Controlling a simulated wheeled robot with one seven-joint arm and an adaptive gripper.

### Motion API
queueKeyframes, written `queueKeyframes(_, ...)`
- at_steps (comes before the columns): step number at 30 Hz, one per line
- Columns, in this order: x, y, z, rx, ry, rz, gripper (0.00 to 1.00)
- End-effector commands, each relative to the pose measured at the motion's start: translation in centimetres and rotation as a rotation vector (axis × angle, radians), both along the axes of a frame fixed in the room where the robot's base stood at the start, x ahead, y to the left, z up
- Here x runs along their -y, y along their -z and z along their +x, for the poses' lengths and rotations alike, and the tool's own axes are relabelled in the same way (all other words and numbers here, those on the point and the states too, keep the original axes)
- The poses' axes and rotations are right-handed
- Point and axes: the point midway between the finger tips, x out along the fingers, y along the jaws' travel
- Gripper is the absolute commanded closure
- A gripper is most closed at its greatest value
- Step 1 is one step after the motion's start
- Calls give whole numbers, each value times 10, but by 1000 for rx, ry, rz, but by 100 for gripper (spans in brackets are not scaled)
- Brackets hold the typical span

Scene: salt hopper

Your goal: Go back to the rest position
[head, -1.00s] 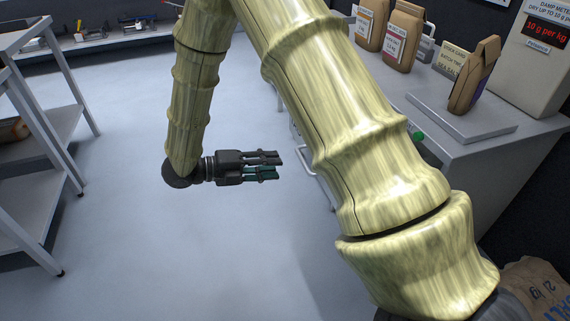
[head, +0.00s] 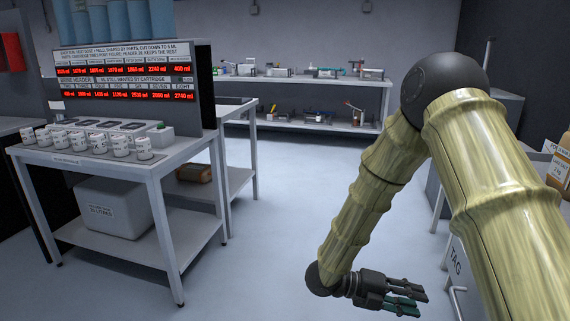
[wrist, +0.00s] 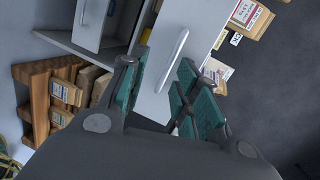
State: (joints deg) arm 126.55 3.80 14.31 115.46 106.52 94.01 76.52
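My gripper (head: 405,299) hangs low at the end of my bent arm, at the lower right of the head view. Its dark fingers with green pads point to the right. The wrist view shows the fingers of my gripper (wrist: 158,68) spread apart with nothing between them. Beyond the gap is a pale cabinet front with a long white handle (wrist: 173,60), which looks apart from the fingers.
A left table holds several white cups (head: 75,143) below a red-lit display board (head: 130,80). A grey bin (head: 112,208) stands on its lower shelf. A shelf unit (head: 300,80) lines the back wall. Wooden racking (wrist: 38,100) shows in the wrist view. Mid-floor is clear.

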Motion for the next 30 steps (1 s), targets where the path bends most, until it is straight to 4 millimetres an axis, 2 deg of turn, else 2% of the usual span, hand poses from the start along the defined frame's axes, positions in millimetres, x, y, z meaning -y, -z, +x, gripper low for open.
queueKeyframes(3,13,36,6,-137,-180,44,69)
queueKeyframes(8,20,88,13,-361,-453,110,69)
queueKeyframes(12,16,136,11,-578,-695,165,69)
queueKeyframes(17,1,191,-5,-840,-980,220,69)
queueKeyframes(23,-27,255,-49,-1181,-1348,283,69)
queueKeyframes(26,-44,283,-81,-1349,-1540,309,69)
queueKeyframes(30,-68,313,-136,-1567,-1815,337,69)
